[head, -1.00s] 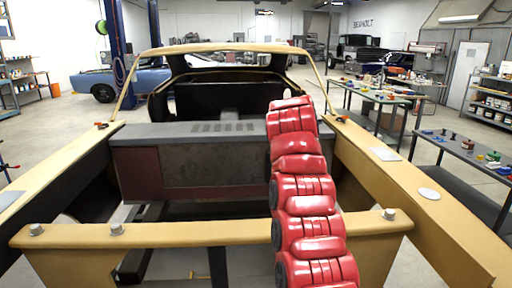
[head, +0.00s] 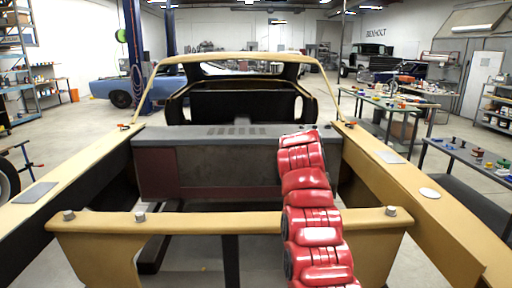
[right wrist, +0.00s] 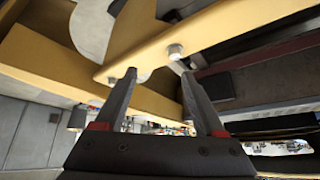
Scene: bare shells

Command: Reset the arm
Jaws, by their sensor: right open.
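My red right arm (head: 312,215) reaches up from the bottom of the head view, over the tan cross bar (head: 180,226) of a bare car shell. Its gripper does not show in the head view. In the right wrist view my right gripper (right wrist: 159,76) has its two dark fingers apart, with nothing between them. A tan bar with bolts (right wrist: 190,38) lies beyond the fingertips; I cannot tell whether they touch it. My left arm and gripper are not in view.
The shell's tan side rails (head: 415,195) run along both sides, and a dark box-like panel (head: 215,165) spans the middle. Workbenches with small parts (head: 468,155) stand at the right. A blue car (head: 120,86) and lift post (head: 134,50) stand back left. Open floor lies between.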

